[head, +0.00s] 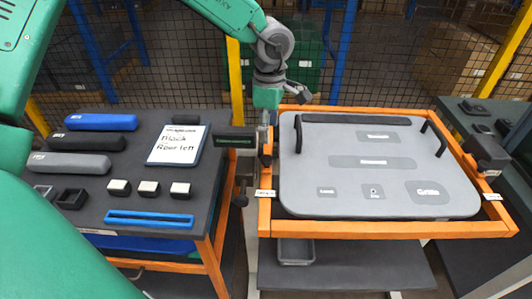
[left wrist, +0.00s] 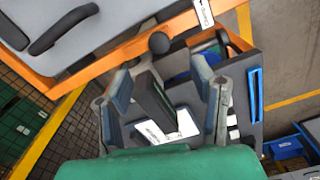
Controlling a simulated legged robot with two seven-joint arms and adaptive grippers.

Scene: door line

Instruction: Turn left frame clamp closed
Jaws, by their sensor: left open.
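The left frame clamp (head: 236,140) is a dark block with a lettered face, at the left side of the orange frame (head: 264,215). A dark part with a round knob hangs below it. My left gripper (head: 265,122) points down at the clamp's right end, beside the frame's left rail. In the left wrist view the left gripper (left wrist: 162,82) is open, with a finger on each side of a dark bar (left wrist: 152,98) of the clamp. Contact cannot be told. A black round knob (left wrist: 159,43) shows beyond the fingers. My right gripper is not seen.
A grey door panel (head: 375,150) with black handles lies in the frame. A second dark clamp (head: 487,154) sits at the frame's right side. The left table (head: 95,205) carries blue and dark bars, small blocks and a written sign (head: 178,144). Mesh fencing stands behind.

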